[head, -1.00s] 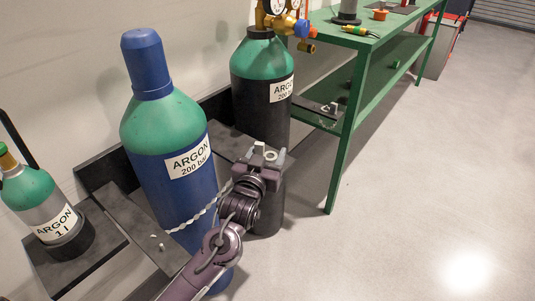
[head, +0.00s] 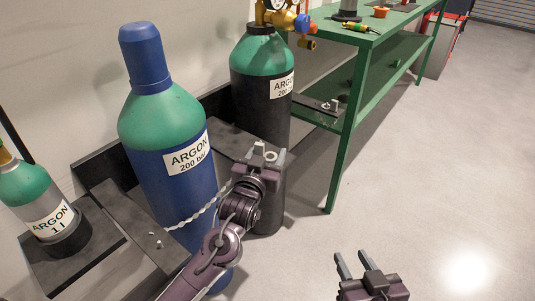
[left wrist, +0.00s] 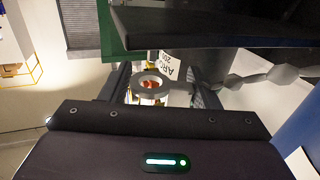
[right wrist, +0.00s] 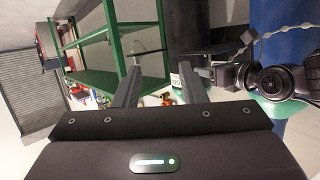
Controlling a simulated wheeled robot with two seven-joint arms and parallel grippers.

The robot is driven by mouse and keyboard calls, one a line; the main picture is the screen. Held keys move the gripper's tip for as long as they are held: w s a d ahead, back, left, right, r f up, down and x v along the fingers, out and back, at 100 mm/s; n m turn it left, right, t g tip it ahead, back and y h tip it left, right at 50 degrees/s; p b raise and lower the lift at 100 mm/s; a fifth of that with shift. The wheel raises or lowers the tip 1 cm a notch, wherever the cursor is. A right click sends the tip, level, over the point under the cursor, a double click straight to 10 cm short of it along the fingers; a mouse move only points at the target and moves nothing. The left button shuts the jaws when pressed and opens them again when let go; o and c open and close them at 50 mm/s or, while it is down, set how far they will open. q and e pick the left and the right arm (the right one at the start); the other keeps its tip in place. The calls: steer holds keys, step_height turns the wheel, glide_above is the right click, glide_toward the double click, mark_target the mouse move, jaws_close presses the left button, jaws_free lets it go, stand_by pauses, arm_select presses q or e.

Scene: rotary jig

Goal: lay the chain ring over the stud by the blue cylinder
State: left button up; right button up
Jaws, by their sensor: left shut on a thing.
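The blue cylinder (head: 172,180), with a green shoulder and an ARGON 200 bar label, stands upright left of centre. A pale chain (head: 190,221) crosses its front towards my left gripper (head: 268,157). That gripper is shut on the chain ring (head: 271,156), which also shows in the left wrist view (left wrist: 150,84). A pale stud (head: 260,147) stands on the dark rack just behind the ring. The ring appears beside it; I cannot tell its height above the stud. My right gripper (head: 355,262) is open and empty above the floor at the lower right.
A dark cylinder with a green shoulder (head: 260,100) stands behind my left gripper. A small argon cylinder (head: 40,200) is at the left. Another pale fitting (head: 155,239) sits on the rack at lower left. A green bench (head: 350,115) is behind; open floor (head: 440,190) lies right.

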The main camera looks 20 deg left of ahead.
arm_select(q)
steer(key=shift+f+b, duration=0.65)
steer(key=shift+b, duration=0.1)
steer(key=shift+f+b, duration=0.7)
steer(key=shift+b, duration=0.05)
steer(key=shift+f, duration=0.1)
arm_select(e)
step_height(320, 180, up, 23)
steer(key=s+d+t+y, duration=0.2)
steer(key=t+y, duration=0.3)
steer(key=t, duration=0.7)
steer(key=shift+s+d+r, duration=0.15)
steer(key=shift+s+d, duration=0.05)
steer(key=shift+d, duration=0.15)
arm_select(q)
steer(key=shift+f+b, duration=0.3)
steer(key=shift+f, duration=0.25)
arm_select(e)
steer(key=shift+f, duration=0.2)
